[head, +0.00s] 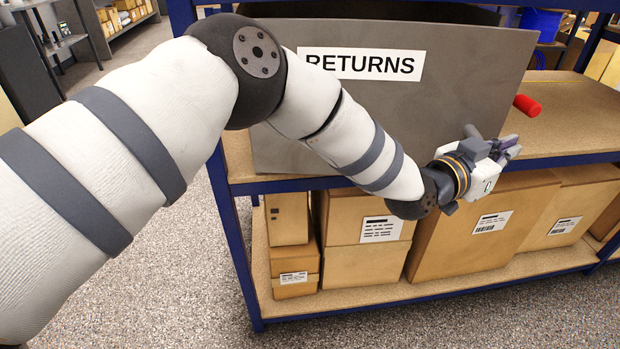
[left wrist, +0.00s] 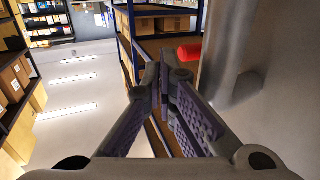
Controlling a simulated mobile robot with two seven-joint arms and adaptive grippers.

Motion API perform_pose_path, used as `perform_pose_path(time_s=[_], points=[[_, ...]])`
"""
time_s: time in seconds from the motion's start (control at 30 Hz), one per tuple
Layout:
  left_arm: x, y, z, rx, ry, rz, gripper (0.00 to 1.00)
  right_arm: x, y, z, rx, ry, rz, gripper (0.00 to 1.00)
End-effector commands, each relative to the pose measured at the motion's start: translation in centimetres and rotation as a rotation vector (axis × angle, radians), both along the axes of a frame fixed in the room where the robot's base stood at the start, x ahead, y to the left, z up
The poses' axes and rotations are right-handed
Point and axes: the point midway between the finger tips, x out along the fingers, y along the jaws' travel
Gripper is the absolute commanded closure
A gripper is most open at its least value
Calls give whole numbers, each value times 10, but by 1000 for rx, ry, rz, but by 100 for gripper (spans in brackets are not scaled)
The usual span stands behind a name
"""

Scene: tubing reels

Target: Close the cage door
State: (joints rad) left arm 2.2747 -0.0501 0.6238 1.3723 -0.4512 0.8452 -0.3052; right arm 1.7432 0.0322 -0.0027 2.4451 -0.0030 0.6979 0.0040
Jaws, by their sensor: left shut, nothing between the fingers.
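My left gripper (head: 512,146) is shut and empty, below the red cylinder and by the panel's lower right corner. Its closed fingertips (left wrist: 163,78) show in the left wrist view. My right gripper is not in view.
The blue-framed shelf (head: 592,156) holds several cardboard boxes (head: 485,220) on its lower level. The upper board right of the panel is mostly clear. A blue bin (head: 541,24) stands behind. The speckled floor in front is free.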

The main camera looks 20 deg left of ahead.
Motion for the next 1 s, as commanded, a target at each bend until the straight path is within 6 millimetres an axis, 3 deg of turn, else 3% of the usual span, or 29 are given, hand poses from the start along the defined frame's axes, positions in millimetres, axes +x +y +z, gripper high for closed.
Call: perform_pose_path(time_s=[0.2,0.4,1.0], points=[[36,13,-5,1,2,107,100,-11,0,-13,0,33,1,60],[54,20,-3,1,1,159,100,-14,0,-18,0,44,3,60],[61,23,0,1,0,177,100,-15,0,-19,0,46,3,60]])
